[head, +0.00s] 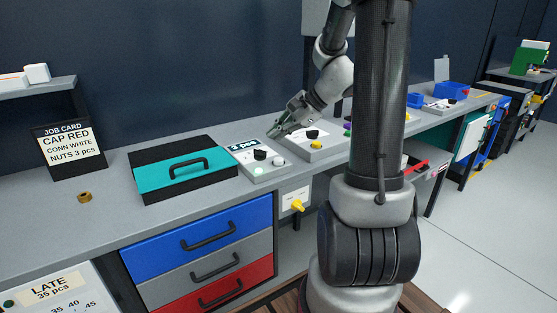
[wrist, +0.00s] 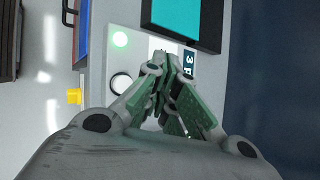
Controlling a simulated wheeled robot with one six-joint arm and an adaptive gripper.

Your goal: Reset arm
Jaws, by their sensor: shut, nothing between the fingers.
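My gripper (head: 277,131) is shut and empty. It hangs over the bench by a grey control box (head: 262,172) with a "3 pcs" label, a black knob and pale buttons. In the wrist view my gripper (wrist: 172,62) has its fingers together, in front of the same box. A lit green button (wrist: 120,39) and a white round button (wrist: 121,83) show beside the fingers. The fingers hide part of the box. I cannot tell whether the fingertips touch it.
A black case with a teal lid (head: 150,177) stands left of the box. A brass nut (head: 85,197) lies on the bench near a job card (head: 69,145). Drawers (head: 205,246) are below.

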